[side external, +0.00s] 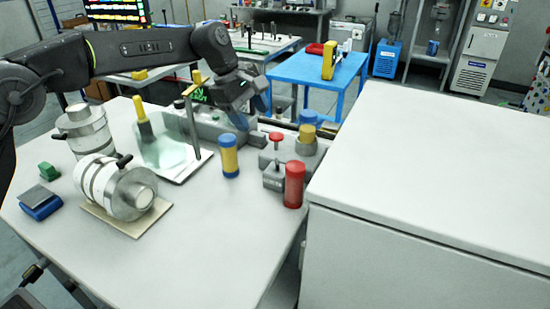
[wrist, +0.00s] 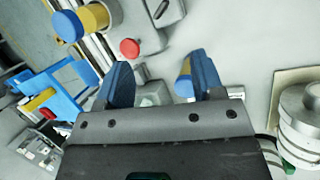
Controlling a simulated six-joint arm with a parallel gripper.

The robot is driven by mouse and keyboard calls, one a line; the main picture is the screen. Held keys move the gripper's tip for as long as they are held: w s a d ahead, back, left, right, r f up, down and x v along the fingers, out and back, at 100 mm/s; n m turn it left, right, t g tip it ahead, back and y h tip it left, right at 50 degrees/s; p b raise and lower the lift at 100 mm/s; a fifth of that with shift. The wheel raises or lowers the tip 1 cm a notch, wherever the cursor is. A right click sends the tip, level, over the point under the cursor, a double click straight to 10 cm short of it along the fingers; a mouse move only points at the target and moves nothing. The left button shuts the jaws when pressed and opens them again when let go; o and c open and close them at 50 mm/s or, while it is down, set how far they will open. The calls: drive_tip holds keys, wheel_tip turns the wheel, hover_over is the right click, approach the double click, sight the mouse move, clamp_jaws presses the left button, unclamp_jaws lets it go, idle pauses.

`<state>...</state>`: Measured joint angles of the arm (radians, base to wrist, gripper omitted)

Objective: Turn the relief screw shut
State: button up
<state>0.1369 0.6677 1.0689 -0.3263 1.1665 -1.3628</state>
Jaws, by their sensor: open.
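A red round-headed knob on a thin stem (side external: 276,138), which looks like the relief screw, stands upright on a small grey metal block (side external: 273,177). In the wrist view the red head (wrist: 130,48) lies beyond the fingertips, left of the middle. My gripper (side external: 250,112) is above the grey fixture, up and left of the red head, apart from it. In the wrist view my gripper (wrist: 160,75) has its two blue fingers wide apart with nothing held between them. How far the screw is turned cannot be told.
A red cylinder (side external: 294,186) stands by the block, and a yellow-and-blue one (side external: 307,134) behind it. A blue-and-yellow cylinder (side external: 229,158) stands in front, partly behind a finger in the wrist view (wrist: 184,82). A large white box (side external: 430,185) bounds the right.

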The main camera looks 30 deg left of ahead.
sight(277, 161)
drive_tip(key=w+d+f+n, duration=0.1)
drive_tip(key=f+n, duration=0.2)
drive_tip(key=f, duration=0.1)
drive_tip(key=w+d+f+n, duration=0.1)
drive_tip(key=d+f+n, duration=0.1)
drive_tip(key=f+n, duration=0.1)
drive_tip(key=w+d+f+n, duration=0.1)
drive_tip(key=f+n, duration=0.2)
drive_tip(key=f, duration=0.2)
drive_tip(key=shift+d+f, duration=0.25)
drive_tip(key=shift+f, duration=0.15)
drive_tip(key=shift+s, duration=0.1)
drive_tip(key=shift+c, duration=0.2)
drive_tip(key=c, duration=0.9)
